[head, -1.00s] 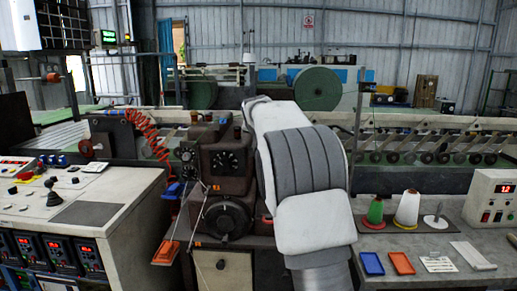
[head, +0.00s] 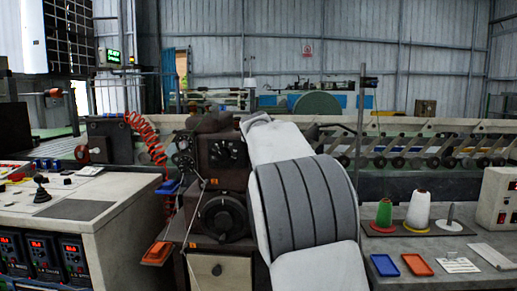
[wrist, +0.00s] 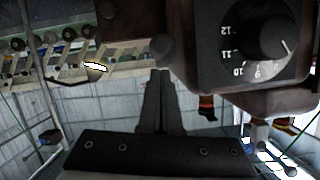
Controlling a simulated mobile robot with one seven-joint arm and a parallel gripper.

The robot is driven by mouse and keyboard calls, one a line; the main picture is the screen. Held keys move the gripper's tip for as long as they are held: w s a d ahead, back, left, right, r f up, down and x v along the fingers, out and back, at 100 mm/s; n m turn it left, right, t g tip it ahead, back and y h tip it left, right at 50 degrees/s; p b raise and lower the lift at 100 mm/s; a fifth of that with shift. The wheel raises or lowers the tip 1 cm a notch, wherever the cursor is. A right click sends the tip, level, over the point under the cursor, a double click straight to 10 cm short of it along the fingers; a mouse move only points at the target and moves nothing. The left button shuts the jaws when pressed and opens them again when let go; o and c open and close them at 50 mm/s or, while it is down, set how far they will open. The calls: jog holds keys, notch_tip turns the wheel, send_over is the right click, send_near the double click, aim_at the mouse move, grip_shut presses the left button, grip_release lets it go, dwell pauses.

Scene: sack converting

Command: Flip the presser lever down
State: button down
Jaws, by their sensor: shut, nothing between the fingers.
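The dark brown sewing machine head (head: 222,150) stands left of my arm in the head view, with dials and a black handwheel (head: 222,217). My arm hides its right side. In the wrist view my gripper (wrist: 161,74) is shut and empty, its fingertips just below the machine's dark underside as pictured. A dark rounded stub (wrist: 162,49) shows at the fingertips. I cannot tell whether it is the presser lever or whether the fingers touch it. A numbered dial (wrist: 271,40) is to their right. The presser lever is not clearly seen in the head view.
A control desk (head: 70,205) stands at the left. At the right, the table holds green (head: 384,212) and white (head: 418,208) thread cones, a blue tray (head: 384,265) and an orange tray (head: 419,266). A red coiled hose (head: 147,140) hangs left of the machine.

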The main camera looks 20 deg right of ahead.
jog(key=shift+s+f+b, duration=0.1)
jog(key=shift+f+b, duration=1.15)
jog(key=shift+f, duration=0.45)
jog(key=shift+a+f, duration=0.1)
jog(key=shift+f, duration=0.2)
jog(key=shift+s+r, duration=0.1)
jog(key=shift+r, duration=0.45)
jog(key=d+v, duration=0.1)
jog(key=v, duration=1)
jog(key=shift+s+r+b, duration=0.25)
jog(key=shift+s+b, duration=0.15)
jog(key=shift+s, duration=0.05)
jog(key=shift+a, duration=0.15)
